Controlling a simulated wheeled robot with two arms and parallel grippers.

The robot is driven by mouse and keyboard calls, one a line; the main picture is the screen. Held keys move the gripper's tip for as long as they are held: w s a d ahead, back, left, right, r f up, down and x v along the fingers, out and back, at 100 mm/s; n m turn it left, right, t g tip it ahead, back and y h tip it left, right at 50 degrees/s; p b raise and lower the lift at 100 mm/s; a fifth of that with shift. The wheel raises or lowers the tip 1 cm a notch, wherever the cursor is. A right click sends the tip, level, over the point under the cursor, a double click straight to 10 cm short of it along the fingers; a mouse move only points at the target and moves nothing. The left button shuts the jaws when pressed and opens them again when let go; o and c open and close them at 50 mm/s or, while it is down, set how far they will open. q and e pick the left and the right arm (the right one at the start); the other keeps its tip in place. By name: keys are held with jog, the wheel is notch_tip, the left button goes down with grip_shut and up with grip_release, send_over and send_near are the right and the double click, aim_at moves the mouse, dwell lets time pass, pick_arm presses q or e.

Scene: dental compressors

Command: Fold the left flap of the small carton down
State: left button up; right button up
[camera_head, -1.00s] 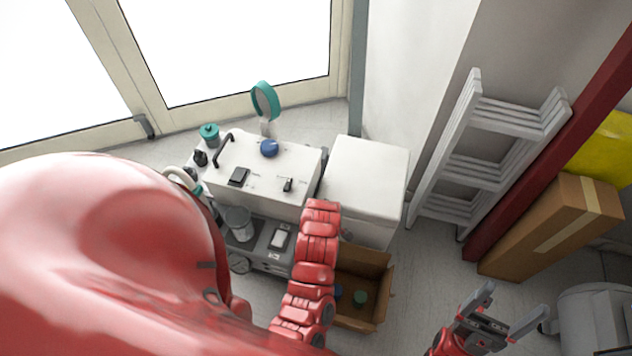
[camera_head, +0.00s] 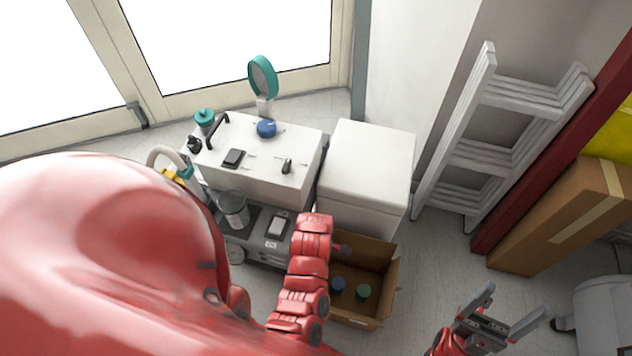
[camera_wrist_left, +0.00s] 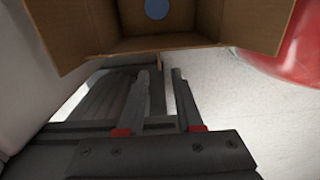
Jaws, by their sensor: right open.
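The small carton (camera_head: 374,249) stands open on the floor, right of my left arm in the head view. A blue-topped item (camera_head: 338,284) and a green-topped item (camera_head: 363,292) are inside it. In the left wrist view the carton (camera_wrist_left: 160,44) fills the top, with brown cardboard panels spreading at both sides. My left gripper (camera_wrist_left: 160,73) has its two fingers close together, with a narrow gap, just below the carton's edge; whether cardboard is between the tips is unclear. The left forearm hides part of the carton's left side in the head view. My right gripper (camera_head: 510,308) is open and empty.
A white box-shaped unit (camera_head: 370,150) stands behind the carton. A compressor cart (camera_head: 262,165) is to its left. A white folded ladder (camera_head: 480,150) leans at right, near a large taped carton (camera_head: 560,225). Floor is clear between the small carton and my right gripper.

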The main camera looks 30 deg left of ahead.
pick_arm(q)
jog(key=shift+f+b, duration=0.4)
jog(key=shift+f, duration=1.95)
jog(key=shift+c, duration=0.3)
grip_shut()
